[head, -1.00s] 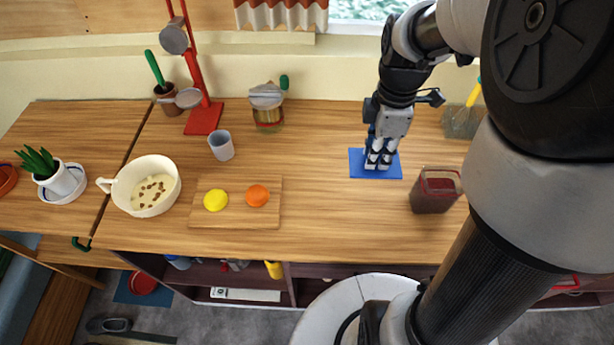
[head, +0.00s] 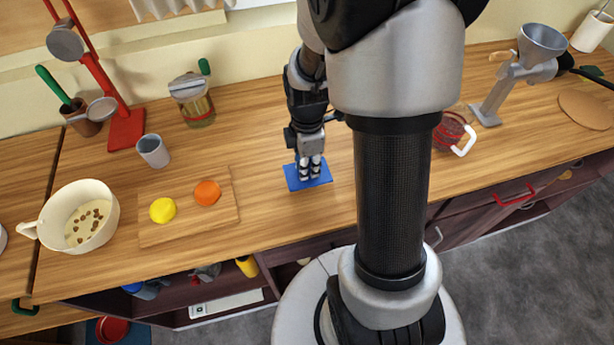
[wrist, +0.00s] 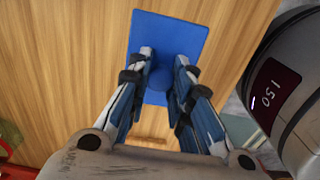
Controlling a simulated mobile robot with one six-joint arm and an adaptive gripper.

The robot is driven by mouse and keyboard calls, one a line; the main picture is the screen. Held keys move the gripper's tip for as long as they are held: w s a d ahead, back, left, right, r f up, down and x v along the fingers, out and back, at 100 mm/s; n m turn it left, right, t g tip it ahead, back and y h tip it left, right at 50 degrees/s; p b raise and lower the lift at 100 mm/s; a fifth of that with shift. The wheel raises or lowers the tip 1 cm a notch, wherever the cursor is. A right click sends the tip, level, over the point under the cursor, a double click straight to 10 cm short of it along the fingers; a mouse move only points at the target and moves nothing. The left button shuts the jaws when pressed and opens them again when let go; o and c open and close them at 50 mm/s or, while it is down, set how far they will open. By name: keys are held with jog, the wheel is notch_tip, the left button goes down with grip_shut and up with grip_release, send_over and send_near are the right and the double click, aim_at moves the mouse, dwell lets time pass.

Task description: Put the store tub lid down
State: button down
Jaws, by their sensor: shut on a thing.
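The store tub lid (head: 291,181) is a flat blue rectangle over the wooden counter, near its middle in the head view. In the wrist view the lid (wrist: 170,30) lies beyond my fingertips, with a round blue knob between them. My gripper (head: 310,174) points down and is shut on the lid by this knob; the fingers also show in the wrist view (wrist: 162,68). The lid looks level. I cannot tell whether its underside touches the counter or hangs just above it. No store tub can be made out for sure.
A cutting board (head: 160,230) with a yellow and an orange round thing lies to the left. A grey grinder (head: 520,65) stands right. Bare counter surrounds the lid; my arm hides some.

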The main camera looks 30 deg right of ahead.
notch_tip(320, 180, down, 4)
jog(key=shift+f+b, duration=0.25)
jog(key=shift+b, duration=0.5)
jog(key=shift+r, duration=0.1)
jog(key=c, duration=1.9)
grip_release()
jog(key=shift+f, duration=0.2)
jog(key=o, duration=0.5)
jog(key=shift+c, duration=0.2)
